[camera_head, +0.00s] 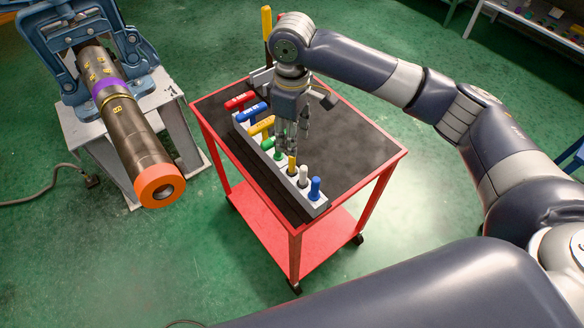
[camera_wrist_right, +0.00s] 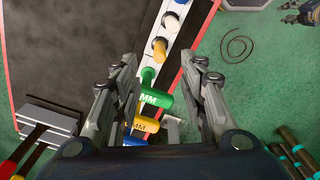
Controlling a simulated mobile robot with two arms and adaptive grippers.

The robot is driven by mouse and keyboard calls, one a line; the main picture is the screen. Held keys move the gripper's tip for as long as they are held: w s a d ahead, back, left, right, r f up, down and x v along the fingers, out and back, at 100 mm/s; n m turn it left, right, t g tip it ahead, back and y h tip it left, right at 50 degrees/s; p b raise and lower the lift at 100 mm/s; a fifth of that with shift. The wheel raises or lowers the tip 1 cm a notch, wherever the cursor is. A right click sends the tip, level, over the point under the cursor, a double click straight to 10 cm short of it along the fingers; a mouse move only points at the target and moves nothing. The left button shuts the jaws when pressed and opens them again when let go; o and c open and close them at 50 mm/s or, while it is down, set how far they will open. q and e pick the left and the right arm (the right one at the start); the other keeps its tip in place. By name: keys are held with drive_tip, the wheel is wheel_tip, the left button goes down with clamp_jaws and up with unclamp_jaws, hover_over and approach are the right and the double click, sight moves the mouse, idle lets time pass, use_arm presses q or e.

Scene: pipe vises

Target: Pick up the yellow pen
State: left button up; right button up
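The yellow pen (camera_head: 291,166) stands upright in the long grey-white rack (camera_head: 317,208) on the cart, between a green-handled item (camera_head: 278,154) and a white pen (camera_head: 303,176). In the right wrist view the yellow pen (camera_wrist_right: 160,47) shows as a yellow end in the rack, just beyond the fingertips. My right gripper (camera_head: 292,150) points down over the rack, close to the yellow pen. In its wrist view the gripper (camera_wrist_right: 163,72) has its fingers spread, with nothing held between them. The green handle (camera_wrist_right: 156,101) lies below the gap. My left gripper is out of view.
A blue pen (camera_head: 315,188) stands at the rack's near end. Red (camera_head: 240,101), blue (camera_head: 251,112) and yellow (camera_head: 261,126) T-handles stand farther along it. The cart's dark top (camera_head: 355,150) is clear to the right. A pipe (camera_head: 130,140) in a blue vise stands left.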

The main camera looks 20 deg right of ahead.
sight(292, 162)
wheel_tip(292, 162, down, 5)
drive_tip(key=shift+r+p, duration=0.1)
drive_tip(key=shift+p, duration=0.25)
wheel_tip(292, 162, down, 5)
drive_tip(key=shift+r+p, duration=0.1)
drive_tip(key=shift+p, duration=0.75)
drive_tip(key=shift+f, duration=0.35)
clamp_jaws()
